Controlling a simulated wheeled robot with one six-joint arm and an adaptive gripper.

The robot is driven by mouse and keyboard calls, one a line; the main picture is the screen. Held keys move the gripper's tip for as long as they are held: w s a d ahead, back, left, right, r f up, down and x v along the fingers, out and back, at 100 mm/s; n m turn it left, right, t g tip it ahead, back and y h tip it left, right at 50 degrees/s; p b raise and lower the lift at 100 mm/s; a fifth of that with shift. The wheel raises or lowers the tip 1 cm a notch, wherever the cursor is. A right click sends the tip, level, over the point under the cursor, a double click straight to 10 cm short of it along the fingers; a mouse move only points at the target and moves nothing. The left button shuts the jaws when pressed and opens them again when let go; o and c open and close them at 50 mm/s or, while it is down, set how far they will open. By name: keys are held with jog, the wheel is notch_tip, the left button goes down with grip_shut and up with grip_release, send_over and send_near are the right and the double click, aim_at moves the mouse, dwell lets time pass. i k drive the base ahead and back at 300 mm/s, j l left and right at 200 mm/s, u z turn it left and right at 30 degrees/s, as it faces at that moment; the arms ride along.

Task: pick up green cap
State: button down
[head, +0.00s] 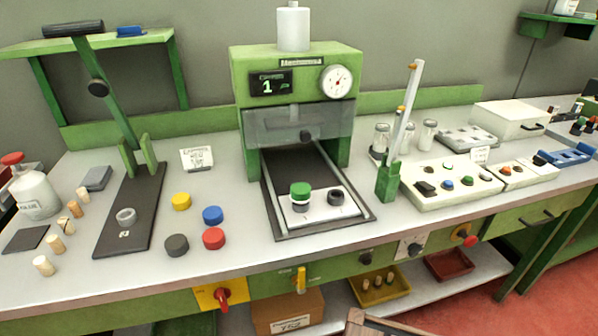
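Yellow (181,201), blue (213,215), red (214,238) and dark grey (177,245) caps lie left of the machine. A green post with a raised lever (388,181) stands right of the plate. Corks (43,265) lie far left. Bench between loose caps and plate is clear.

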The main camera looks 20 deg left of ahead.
aim_at(300, 193)
jog(key=u, duration=1.2)
jog(key=k, duration=0.05)
